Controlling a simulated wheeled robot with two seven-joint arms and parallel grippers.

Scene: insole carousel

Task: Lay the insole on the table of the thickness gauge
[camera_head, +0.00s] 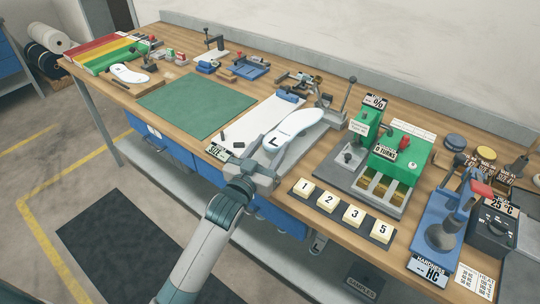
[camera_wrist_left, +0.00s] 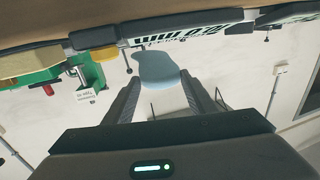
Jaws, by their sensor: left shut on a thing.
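The white insole (camera_head: 300,126), marked with a black L, is held over the bench at its near end. My left gripper (camera_head: 266,164) is shut on it near the bench's front edge. In the left wrist view the insole (camera_wrist_left: 160,70) shows pale blue between the two fingers. A grey lever device (camera_head: 330,108), which may be the thickness gauge, stands just beyond the insole. A plate with an mm reading (camera_wrist_left: 188,41) shows in the left wrist view. The gauge's table is not clearly visible, and whether the insole touches anything under it cannot be told. My right gripper is out of view.
A green press (camera_head: 401,153) stands to the right, with numbered blocks (camera_head: 343,211) along the front edge. A blue hardness device (camera_head: 446,225) is farther right. Another white insole (camera_head: 130,74) lies at far left.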

